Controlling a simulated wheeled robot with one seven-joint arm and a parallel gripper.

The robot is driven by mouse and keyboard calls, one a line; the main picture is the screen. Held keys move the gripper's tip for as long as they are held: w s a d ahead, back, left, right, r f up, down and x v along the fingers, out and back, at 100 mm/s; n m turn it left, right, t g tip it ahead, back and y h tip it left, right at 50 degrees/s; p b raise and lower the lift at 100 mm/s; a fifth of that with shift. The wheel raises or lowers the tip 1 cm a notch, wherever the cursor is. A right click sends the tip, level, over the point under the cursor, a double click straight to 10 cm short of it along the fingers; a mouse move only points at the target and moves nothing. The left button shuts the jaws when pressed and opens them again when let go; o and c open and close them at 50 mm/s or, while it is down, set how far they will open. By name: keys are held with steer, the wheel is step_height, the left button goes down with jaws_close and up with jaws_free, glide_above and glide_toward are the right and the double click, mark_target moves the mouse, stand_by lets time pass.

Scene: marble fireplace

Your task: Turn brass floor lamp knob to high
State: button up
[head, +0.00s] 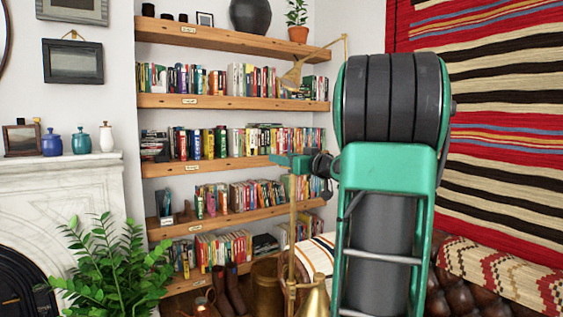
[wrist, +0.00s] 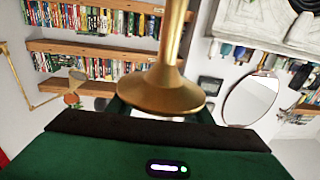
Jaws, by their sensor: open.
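The brass floor lamp's thin upright pole (head: 291,225) rises in the head view, left of my arm. A brass shade (head: 292,76) hangs from its upper arm, and a lower brass cone (head: 314,300) shows at the bottom. My gripper (head: 286,160) is open at about the pole's upper part; I cannot tell if it touches. In the wrist view, a flared brass piece (wrist: 165,85) looms close before the gripper and partly hides its fingers. No knob can be clearly told apart; the upper shade also shows at left (wrist: 77,86).
Wooden bookshelves (head: 230,102) stand behind the lamp. A leafy plant (head: 110,265) and a marble fireplace (head: 70,185) are at left. A brown tufted leather seat (head: 475,300) with a patterned throw is at lower right, below a striped wall hanging (head: 500,110).

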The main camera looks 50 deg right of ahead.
steer(key=shift+c, duration=0.3)
steer(key=c, duration=1)
steer(key=shift+m+h, duration=0.3)
steer(key=shift+h, duration=0.2)
steer(key=shift+m+h, duration=0.3)
steer(key=shift+h, duration=0.1)
steer(key=shift+s+d+m+g+h, duration=0.1)
steer(key=shift+d+m+g+h, duration=0.2)
steer(key=shift+m+h, duration=0.35)
steer(key=shift+s+d+m+g+h, duration=0.15)
steer(key=shift+m+g+h, duration=0.25)
steer(key=shift+h, duration=0.45)
steer(key=shift+w, duration=0.1)
